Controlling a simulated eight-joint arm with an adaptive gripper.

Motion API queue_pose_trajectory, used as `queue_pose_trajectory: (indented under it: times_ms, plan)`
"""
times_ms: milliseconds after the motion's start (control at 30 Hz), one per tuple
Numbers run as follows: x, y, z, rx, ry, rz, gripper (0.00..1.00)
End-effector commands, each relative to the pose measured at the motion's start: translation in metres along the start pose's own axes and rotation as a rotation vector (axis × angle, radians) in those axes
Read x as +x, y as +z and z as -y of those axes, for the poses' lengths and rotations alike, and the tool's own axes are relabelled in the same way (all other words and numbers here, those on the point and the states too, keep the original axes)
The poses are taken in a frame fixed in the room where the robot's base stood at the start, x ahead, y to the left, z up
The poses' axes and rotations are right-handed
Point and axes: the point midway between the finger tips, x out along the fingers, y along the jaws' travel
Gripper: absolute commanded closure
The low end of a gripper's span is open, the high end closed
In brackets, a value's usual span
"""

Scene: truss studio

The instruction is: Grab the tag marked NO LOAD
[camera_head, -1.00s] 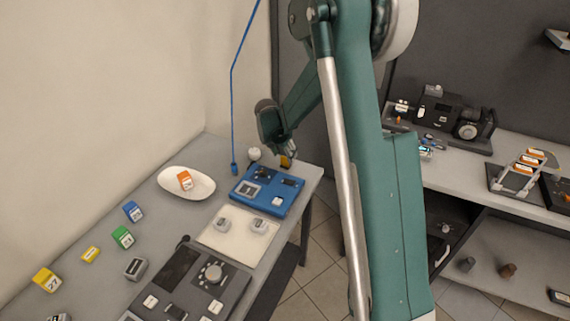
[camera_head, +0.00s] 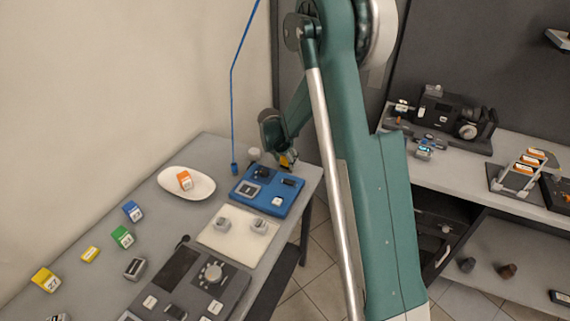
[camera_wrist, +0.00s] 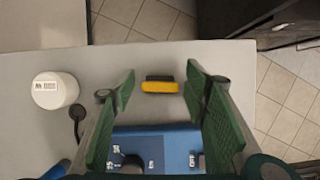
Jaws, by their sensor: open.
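I cannot read the words NO LOAD on anything in view. A small yellow block with a dark top (camera_wrist: 161,86) lies near the table's far edge. No marking shows on it in the wrist view. It also shows as a yellow patch (camera_head: 286,161) in the head view, partly hidden by my gripper. My gripper (camera_wrist: 159,92) is open in the wrist view, with one green finger on each side of the yellow block and a gap on both sides. In the head view my gripper (camera_head: 283,152) is behind the blue panel.
The blue panel (camera_head: 268,203) stands just in front of the yellow block. A white labelled cylinder (camera_wrist: 56,90) is left of my fingers. A white dish (camera_head: 201,191) holds an orange tag (camera_head: 184,180). Several coloured tags lie at the left. A blue cord (camera_head: 232,105) hangs nearby.

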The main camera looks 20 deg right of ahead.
Motion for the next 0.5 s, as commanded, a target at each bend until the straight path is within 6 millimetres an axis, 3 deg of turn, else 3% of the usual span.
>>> queue_pose_trajectory:
  times_ms: [233, 400, 500]
  plan:
    - [-0.0001, -0.0001, -0.0001, 0.000, 0.000, 0.000, 0.56]
    - [-0.0001, -0.0001, 0.0000, 0.000, 0.000, 0.000, 0.79]
    - [-0.0001, -0.0001, 0.0000, 0.000, 0.000, 0.000, 0.82]
